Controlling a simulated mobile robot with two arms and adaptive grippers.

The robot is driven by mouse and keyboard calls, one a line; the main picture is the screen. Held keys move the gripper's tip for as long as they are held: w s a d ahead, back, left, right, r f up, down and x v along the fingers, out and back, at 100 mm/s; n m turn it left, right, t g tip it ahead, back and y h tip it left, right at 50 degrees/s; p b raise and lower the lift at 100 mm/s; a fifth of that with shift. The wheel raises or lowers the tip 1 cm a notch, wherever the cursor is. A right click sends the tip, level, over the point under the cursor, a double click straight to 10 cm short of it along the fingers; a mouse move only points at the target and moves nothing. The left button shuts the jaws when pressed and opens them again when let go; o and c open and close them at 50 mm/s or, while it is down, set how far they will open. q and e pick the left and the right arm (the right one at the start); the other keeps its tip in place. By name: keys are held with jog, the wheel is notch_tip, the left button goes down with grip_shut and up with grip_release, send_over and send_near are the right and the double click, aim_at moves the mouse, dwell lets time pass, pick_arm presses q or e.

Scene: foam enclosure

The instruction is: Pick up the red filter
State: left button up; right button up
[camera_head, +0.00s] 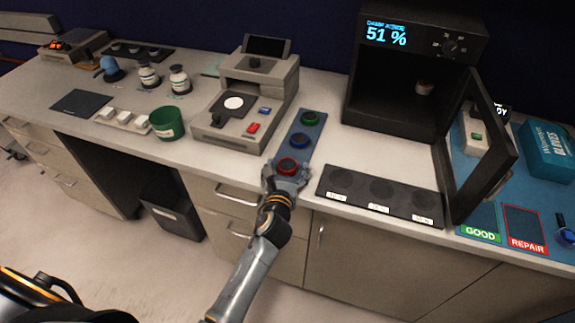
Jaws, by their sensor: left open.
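The red filter (288,165) sits at the near end of a blue-grey tray (315,134), close to the counter's front edge. A blue filter (299,140) and a green filter (309,117) sit behind it on the same tray. My left gripper (287,175) is open, with its fingers right at the near side of the red filter. I cannot tell whether the fingers touch it. The gripper hides the tray's near end. My right gripper does not show.
A dark plate (400,193) with several round spots lies to the right. A black chamber (395,100) stands behind with its door (478,150) open. A beige device (215,132) stands to the left. A green cup (167,123) is farther left.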

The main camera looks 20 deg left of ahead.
pick_arm(q)
jog(key=shift+s, duration=0.1)
jog(key=c, duration=1.3)
jog(key=shift+o, duration=0.2)
